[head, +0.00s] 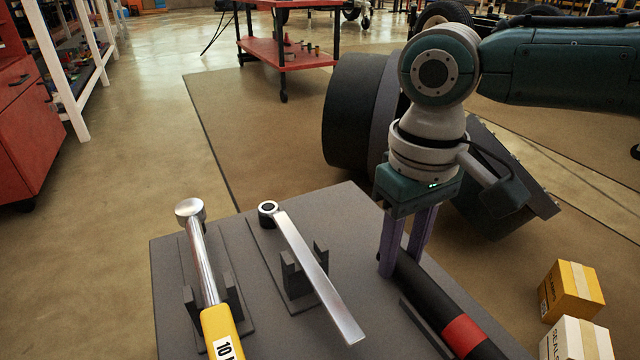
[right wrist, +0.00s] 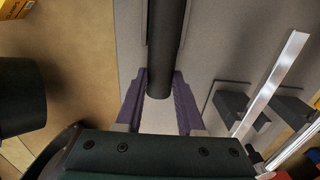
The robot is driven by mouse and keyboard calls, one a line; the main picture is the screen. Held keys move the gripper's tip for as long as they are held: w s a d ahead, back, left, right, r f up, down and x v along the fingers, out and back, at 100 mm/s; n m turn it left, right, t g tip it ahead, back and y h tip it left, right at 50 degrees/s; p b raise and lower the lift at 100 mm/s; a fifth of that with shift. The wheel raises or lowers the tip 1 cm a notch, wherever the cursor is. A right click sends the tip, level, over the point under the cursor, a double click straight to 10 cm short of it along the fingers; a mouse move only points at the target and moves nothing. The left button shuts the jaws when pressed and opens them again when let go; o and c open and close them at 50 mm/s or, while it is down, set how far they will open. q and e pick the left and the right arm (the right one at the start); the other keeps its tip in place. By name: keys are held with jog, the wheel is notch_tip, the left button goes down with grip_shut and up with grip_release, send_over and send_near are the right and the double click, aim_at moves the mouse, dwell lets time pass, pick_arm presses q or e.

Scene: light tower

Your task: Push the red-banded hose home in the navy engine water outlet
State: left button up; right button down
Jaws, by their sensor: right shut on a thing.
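The hose is a black tube with a red band (head: 463,335) near the lower edge of the head view. It lies along the right side of the grey table, beside a low dark rail. My right gripper (head: 402,264) points down at its far end, with its purple fingers shut on it. In the right wrist view the hose (right wrist: 167,45) runs from the top edge to its end between the fingers (right wrist: 160,82). I cannot make out the navy engine water outlet in either view. My left gripper is not in view.
Large dark cylinders (head: 350,115) stand behind. Boxes (head: 572,290) lie to the right. A red cart (head: 287,55) stands at the back.

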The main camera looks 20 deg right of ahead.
jog(key=c, duration=0.5)
grip_release()
jog(key=shift+f+b, duration=0.2)
jog(key=shift+b, duration=0.1)
jog(key=shift+f+b, duration=0.2)
jog(key=shift+b, duration=0.4)
jog(key=r+p, duration=0.4)
jog(key=r, duration=0.1)
jog(key=r+p, duration=0.4)
jog(key=shift+w+a+r, duration=0.15)
jog(key=shift+w+r, duration=0.05)
jog(key=shift+r, duration=0.55)
